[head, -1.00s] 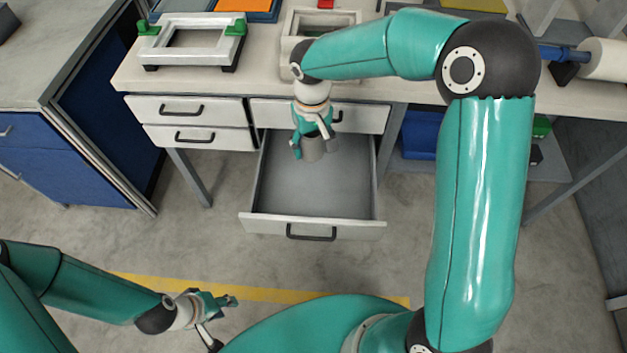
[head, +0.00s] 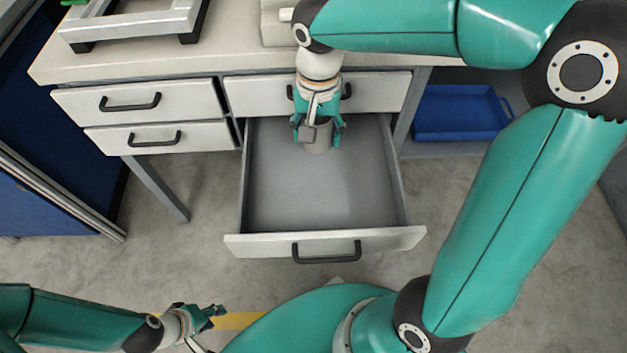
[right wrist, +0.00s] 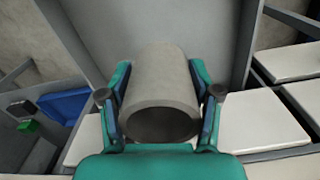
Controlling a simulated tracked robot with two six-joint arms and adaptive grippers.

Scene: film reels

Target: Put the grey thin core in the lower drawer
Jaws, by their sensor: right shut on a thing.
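The grey thin core (head: 319,139) is a short hollow cylinder held in my right gripper (head: 318,132), near the back of the open lower drawer (head: 325,200). In the right wrist view the core (right wrist: 162,85) sits between the two fingers of the right gripper (right wrist: 160,100), its open end facing the camera. The drawer is pulled out and its floor is otherwise bare. I cannot tell whether the core touches the drawer floor. My left gripper (head: 215,314) is low at the left, away from the drawer; its finger opening is too small to judge.
The upper drawer (head: 380,92) above is shut. Two shut drawers (head: 150,138) are at the left. A grey frame (head: 140,25) stands on the bench top. A blue tray (head: 460,112) sits on the shelf at the right.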

